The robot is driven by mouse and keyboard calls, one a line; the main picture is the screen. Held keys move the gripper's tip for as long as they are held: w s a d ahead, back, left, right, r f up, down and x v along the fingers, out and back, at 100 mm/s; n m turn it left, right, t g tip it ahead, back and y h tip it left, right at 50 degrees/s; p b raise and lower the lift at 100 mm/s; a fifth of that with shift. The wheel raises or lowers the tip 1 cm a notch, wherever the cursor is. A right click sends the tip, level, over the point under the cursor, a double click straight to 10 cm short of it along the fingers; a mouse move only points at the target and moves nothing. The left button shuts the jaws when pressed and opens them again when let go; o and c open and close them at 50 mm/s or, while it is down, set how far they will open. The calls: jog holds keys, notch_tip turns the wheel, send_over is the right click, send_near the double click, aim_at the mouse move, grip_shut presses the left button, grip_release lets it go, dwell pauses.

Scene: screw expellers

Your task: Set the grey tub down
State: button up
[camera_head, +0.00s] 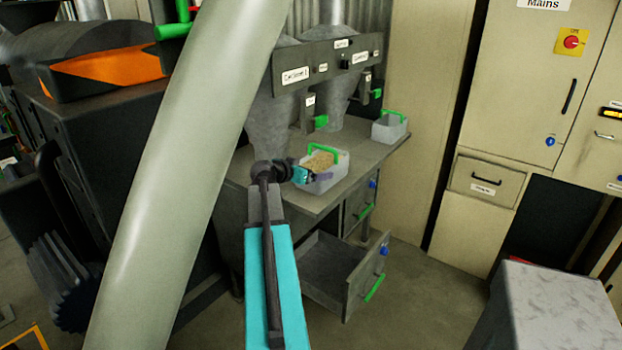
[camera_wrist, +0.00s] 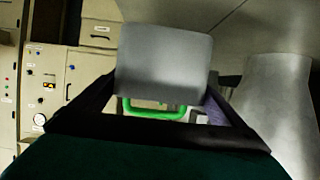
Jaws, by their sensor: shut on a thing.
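The grey tub (camera_head: 326,182) has a green handle (camera_head: 335,154) and holds a tan, grainy material. It is over the front part of the bench top (camera_head: 385,152), below the hoppers. I cannot tell whether its base touches the bench. My gripper (camera_head: 303,173) is at the tub's left side and shut on it. In the wrist view the grey tub (camera_wrist: 164,62) sits between the dark fingers of my gripper (camera_wrist: 163,85), with its green handle showing below. The fingertips' contact with the tub is partly hidden.
A second grey tub (camera_head: 388,131) with a green handle stands at the bench's right rear. Two metal hoppers (camera_head: 272,115) hang above the bench. An open drawer (camera_head: 335,262) juts out below it. The bench between the two tubs is clear.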

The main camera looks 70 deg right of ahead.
jog(key=shift+f, duration=0.1)
dwell(0.3)
jog(key=shift+f+p, duration=0.6)
jog(key=shift+f, duration=1.05)
jog(key=shift+f, duration=0.1)
jog(key=o, duration=0.9)
jog(key=b+v, duration=0.2)
jog(key=v, duration=1)
jog(key=shift+s+b, duration=0.1)
jog(key=shift+b, duration=0.25)
